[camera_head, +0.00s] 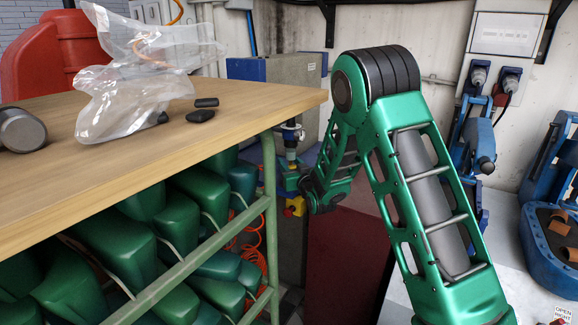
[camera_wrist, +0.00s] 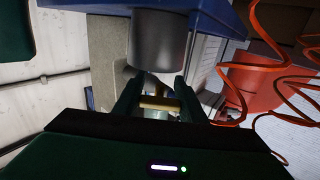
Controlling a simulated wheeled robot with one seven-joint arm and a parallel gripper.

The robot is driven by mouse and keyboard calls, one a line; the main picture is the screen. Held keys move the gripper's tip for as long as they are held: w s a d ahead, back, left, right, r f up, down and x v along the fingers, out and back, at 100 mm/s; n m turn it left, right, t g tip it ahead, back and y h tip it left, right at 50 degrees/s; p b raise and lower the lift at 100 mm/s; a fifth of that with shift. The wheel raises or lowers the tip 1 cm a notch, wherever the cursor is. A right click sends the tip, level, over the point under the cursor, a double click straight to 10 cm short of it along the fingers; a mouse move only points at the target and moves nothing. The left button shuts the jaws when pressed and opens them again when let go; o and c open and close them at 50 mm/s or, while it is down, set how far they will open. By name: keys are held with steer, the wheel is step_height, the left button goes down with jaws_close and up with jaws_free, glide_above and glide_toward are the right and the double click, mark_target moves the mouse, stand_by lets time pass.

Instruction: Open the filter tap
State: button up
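A dark grey cylinder, which looks like the filter body (camera_wrist: 158,40), hangs just beyond my fingertips in the wrist view. A small brass-coloured bar, which looks like the tap (camera_wrist: 158,103), lies crosswise between the fingers of my gripper (camera_wrist: 157,92). The fingers stand apart on either side of it. I cannot tell whether they touch it. In the head view my green arm reaches down past the table's far right corner. There my gripper (camera_head: 289,182) is small and partly hidden, below a dark fitting (camera_head: 291,130).
Orange coiled hose (camera_wrist: 240,70) hangs close to the right of my gripper. A dark red box (camera_head: 345,250) stands beneath my arm.

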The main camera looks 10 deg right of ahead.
steer(key=shift+n, duration=1.5)
steer(key=o, duration=1.1)
steer(key=shift+c, duration=0.2)
steer(key=s+d, duration=0.1)
steer(key=s, duration=0.9)
steer(key=shift+s, duration=0.25)
